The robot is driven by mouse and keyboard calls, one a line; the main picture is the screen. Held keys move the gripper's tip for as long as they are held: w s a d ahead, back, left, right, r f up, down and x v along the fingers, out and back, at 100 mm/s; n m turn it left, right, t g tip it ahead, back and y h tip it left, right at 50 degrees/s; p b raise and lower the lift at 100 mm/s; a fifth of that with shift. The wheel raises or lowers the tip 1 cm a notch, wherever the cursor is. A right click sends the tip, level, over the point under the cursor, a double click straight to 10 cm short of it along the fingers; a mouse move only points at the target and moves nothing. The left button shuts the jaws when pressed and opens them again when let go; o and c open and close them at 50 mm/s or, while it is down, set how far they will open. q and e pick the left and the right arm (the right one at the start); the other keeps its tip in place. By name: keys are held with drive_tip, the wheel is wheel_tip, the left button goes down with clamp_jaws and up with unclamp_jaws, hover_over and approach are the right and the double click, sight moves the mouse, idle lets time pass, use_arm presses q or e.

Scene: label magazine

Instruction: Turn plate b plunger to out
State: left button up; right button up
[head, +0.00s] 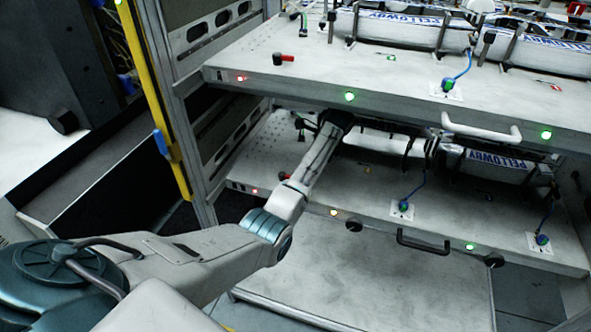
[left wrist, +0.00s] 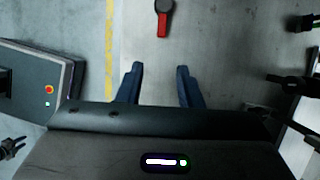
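A red-handled plunger with a black round end (left wrist: 163,20) is at the top of the left wrist view, on a grey surface, its red bar pointing down the picture. My left gripper (left wrist: 156,72) is open and empty, its two dark blue fingers apart below the red bar and not touching it. In the head view, a red-and-black plunger (head: 284,58) sits on the upper plate (head: 310,85). Another red part (head: 285,177) shows on the lower plate (head: 375,205), partly hidden by my left arm. The left gripper's fingers are hidden in the head view. My right gripper is not in view.
The upper plate overhangs my left forearm. White bundles (head: 500,165) lie at the back of the lower plate. A white handle (head: 482,133) and a black handle (head: 423,243) stick out in front. Blue-cabled connectors (head: 403,206) stand on the lower plate. A rack post (head: 180,110) stands left.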

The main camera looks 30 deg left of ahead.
use_arm(q)
drive_tip(key=shift+s+a+r, duration=0.1)
drive_tip(key=shift+s+a, duration=0.05)
drive_tip(key=shift+a, duration=0.45)
drive_tip(key=shift+s+a, duration=0.1)
drive_tip(key=shift+a, duration=0.45)
drive_tip(key=p+x, duration=0.1)
drive_tip(key=x, duration=0.2)
drive_tip(key=shift+s+a+f, duration=0.1)
drive_tip(key=shift+a+f, duration=0.2)
drive_tip(key=shift+x, duration=0.8)
drive_tip(key=shift+c, duration=0.4)
clamp_jaws()
